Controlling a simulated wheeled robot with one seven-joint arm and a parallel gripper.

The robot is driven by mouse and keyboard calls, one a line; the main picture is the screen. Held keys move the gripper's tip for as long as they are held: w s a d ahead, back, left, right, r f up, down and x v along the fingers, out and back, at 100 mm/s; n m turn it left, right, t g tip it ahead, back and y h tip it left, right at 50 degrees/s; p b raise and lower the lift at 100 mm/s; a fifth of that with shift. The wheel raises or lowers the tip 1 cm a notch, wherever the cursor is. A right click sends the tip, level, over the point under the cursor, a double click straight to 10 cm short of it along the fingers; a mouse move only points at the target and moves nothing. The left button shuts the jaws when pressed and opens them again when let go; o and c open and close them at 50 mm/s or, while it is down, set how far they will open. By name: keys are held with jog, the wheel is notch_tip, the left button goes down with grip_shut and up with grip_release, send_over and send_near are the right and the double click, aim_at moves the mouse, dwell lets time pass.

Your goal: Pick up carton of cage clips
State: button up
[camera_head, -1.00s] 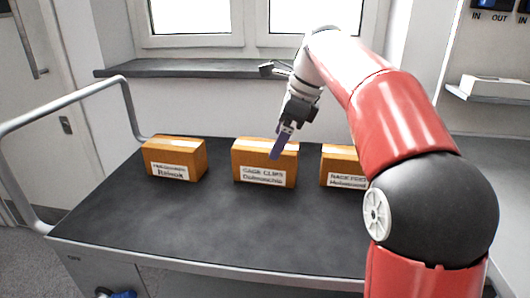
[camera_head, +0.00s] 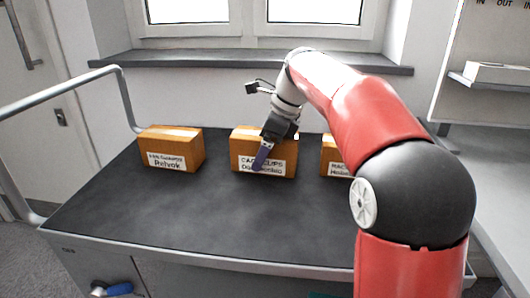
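The carton of cage clips (camera_head: 240,160) is the middle one of three brown cardboard boxes on a dark trolley top. Its white label reads roughly "CAGE CLIPS" and is partly covered by my gripper. My gripper (camera_head: 261,158) points downward with its purple-blue finger in front of the carton's front face in this view. I see the fingers edge-on as one shape, so their opening is not clear. I cannot tell whether they touch the carton. The carton stands flat on the trolley.
A similar box (camera_head: 171,152) stands to the left, and another box (camera_head: 332,160), partly hidden by my arm, stands to the right. The trolley top (camera_head: 190,220) is clear in front. A metal rail (camera_head: 125,90) borders its left side; a windowsill (camera_head: 190,58) lies behind.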

jog(key=shift+c, duration=0.4)
jog(key=shift+r, duration=0.1)
jog(key=c, duration=1.4)
